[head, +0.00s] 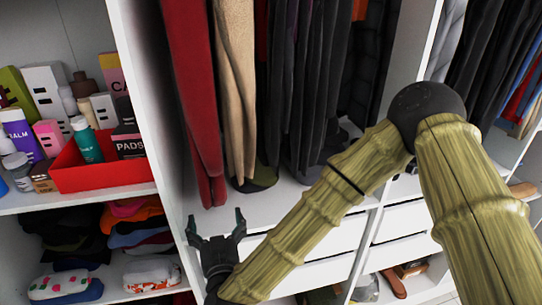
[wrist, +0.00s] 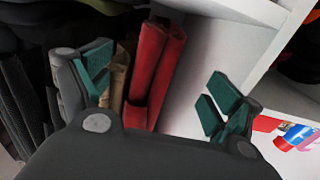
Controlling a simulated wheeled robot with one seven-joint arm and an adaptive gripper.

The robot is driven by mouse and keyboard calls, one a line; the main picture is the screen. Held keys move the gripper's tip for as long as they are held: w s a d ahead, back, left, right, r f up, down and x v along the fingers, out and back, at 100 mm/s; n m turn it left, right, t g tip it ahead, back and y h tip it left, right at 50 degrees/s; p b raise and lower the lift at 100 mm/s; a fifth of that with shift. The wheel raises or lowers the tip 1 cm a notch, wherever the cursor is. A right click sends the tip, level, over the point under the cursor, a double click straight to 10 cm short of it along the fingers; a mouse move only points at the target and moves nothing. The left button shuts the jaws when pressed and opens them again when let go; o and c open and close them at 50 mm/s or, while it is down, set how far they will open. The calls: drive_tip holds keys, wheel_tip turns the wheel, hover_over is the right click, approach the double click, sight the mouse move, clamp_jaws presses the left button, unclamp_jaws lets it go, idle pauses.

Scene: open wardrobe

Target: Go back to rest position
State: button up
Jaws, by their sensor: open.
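My gripper (head: 215,232) is open and empty in the head view, at the lower middle, in front of the wardrobe's white divider and the hanging section. In the wrist view my gripper (wrist: 155,100) shows its green-padded fingers spread wide with nothing between them touching the pads. Beyond the fingers hang a red garment (wrist: 158,70) and a tan garment (wrist: 118,80). My arm reaches from the right side of the head view down to the lower left.
A red box (head: 100,177) with bottles and cartons stands on the left shelf (head: 30,200). Folded clothes (head: 140,225) lie below it. The red garment (head: 192,90) and tan garment (head: 236,80) hang beside dark clothes (head: 310,90). White drawers (head: 320,235) are below.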

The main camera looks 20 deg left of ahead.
drive_tip(key=s+d+f+g+h+b, duration=0.1)
drive_tip(key=d+f+g, duration=0.2)
drive_tip(key=d+f, duration=0.55)
drive_tip(key=s+d+f+m+g+h+b, duration=0.15)
drive_tip(key=d+f, duration=0.45)
drive_tip(key=f, duration=0.6)
drive_tip(key=s+d+f+g+h+b, duration=0.1)
drive_tip(key=d+f+g+b, duration=0.15)
drive_tip(key=d+f, duration=0.6)
drive_tip(key=s+d+f+m+g+h, duration=0.1)
drive_tip(key=s+d+f+g+h, duration=0.1)
drive_tip(key=s+d+f, duration=0.3)
drive_tip(key=s+d+f+m+g+h+b, duration=0.1)
drive_tip(key=s+d+f, duration=0.4)
drive_tip(key=d, duration=0.9)
drive_tip(key=s+d+f+m+g+h+b, duration=0.1)
drive_tip(key=s+d+f+m+g+h, duration=0.1)
drive_tip(key=s+d+f+g, duration=0.3)
drive_tip(key=s+d+m, duration=0.1)
drive_tip(key=s+d, duration=0.2)
drive_tip(key=d, duration=0.2)
drive_tip(key=shift+s+h, duration=0.3)
drive_tip(key=shift+h, duration=0.05)
